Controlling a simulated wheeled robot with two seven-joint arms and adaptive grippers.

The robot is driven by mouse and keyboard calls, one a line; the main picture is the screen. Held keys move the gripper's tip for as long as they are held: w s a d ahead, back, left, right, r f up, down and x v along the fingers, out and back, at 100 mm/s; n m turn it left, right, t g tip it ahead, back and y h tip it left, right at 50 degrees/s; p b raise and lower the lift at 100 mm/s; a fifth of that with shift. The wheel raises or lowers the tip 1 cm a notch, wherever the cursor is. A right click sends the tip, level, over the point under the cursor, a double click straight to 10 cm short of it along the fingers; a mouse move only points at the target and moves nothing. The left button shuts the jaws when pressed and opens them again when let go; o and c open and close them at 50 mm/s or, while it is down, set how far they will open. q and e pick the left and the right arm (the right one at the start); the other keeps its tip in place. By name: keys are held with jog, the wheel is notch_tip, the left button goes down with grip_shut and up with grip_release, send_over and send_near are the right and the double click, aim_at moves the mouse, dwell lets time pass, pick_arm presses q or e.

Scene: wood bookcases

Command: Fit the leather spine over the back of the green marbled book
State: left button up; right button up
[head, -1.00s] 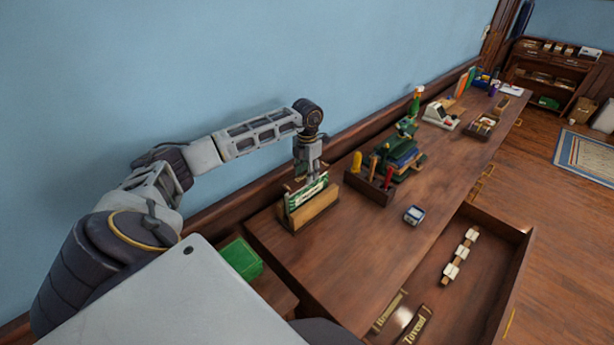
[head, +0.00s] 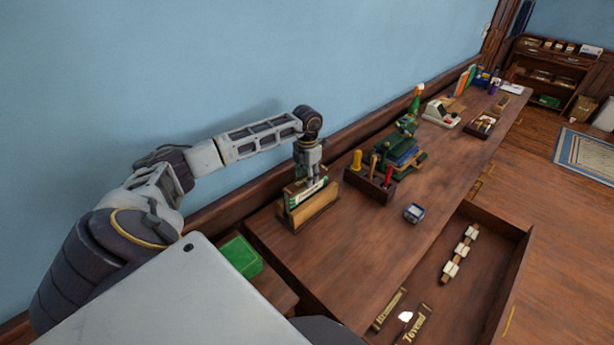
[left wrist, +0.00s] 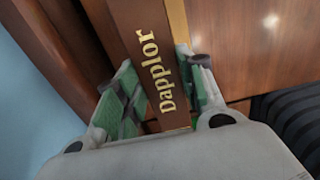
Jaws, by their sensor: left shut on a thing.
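The brown leather spine (left wrist: 155,65), lettered "Dapplor" in gold, lies between the fingers of my left gripper (left wrist: 162,85) in the left wrist view. My left gripper (head: 309,180) is shut on it. In the head view it points down above the wooden holder (head: 314,209). The green marbled book (head: 319,187) stands in this holder, partly hidden by the gripper. I cannot tell how fully the spine sits on the book. My right gripper is not in view.
A tool rack (head: 370,187) with upright handles stands right of the holder, with a green press (head: 402,150) behind it. A small blue-white tin (head: 414,213) lies in front. Other lettered spines (head: 413,325) lie in the open drawer (head: 485,260).

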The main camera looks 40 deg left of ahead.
pick_arm(q)
jog(key=shift+f, duration=0.2)
jog(key=o, duration=0.9)
jog(key=shift+c, duration=0.2)
jog(key=shift+r, duration=0.1)
jog(key=shift+r+p, duration=0.4)
jog(key=shift+r, duration=0.15)
notch_tip(320, 180, up, 12)
jog(key=b, duration=0.1)
jog(key=shift+b, duration=0.35)
